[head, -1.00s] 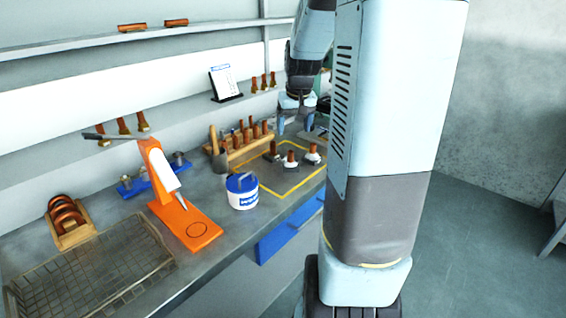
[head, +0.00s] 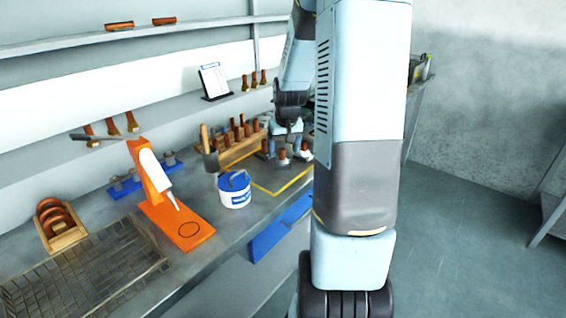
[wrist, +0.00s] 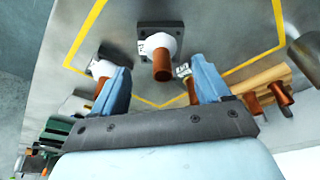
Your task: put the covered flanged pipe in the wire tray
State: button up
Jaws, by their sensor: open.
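Three copper-coloured pipes with flanged bases stand in the yellow-outlined area. In the wrist view, the middle flanged pipe (wrist: 162,68) has a white collar on a dark square flange and lies ahead between my fingers. Another pipe with a white base (wrist: 101,68) is partly behind the left finger; a third (wrist: 188,86) is mostly hidden by the right finger. I cannot tell which is the covered one. My gripper (wrist: 160,78) is open and empty; in the head view it (head: 286,147) is low over these pipes. The wire tray (head: 90,272) lies empty at lower left.
Between the pipes and tray stand a blue-lidded white tub (head: 234,190) and an orange stand (head: 178,215). A wooden rack of pipes (head: 240,145) is behind the outlined area. A ring holder (head: 58,225) stands behind the tray.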

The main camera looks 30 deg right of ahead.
aim_at(282, 149)
jog(key=shift+x, duration=2)
jog(key=shift+a, duration=0.1)
jog(key=shift+c, duration=0.2)
jog(key=c, duration=1.3)
jog(key=shift+w+r, duration=0.1)
jog(key=shift+r, duration=0.3)
notch_tip(282, 149, up, 2)
jog(key=shift+r, duration=0.15)
jog(key=s+r, duration=0.3)
jog(key=s, duration=0.1)
jog(key=s+r, duration=0.3)
jog(key=s, duration=0.2)
jog(key=s+r, duration=0.4)
jog(key=s, duration=0.1)
jog(key=shift+a, duration=0.1)
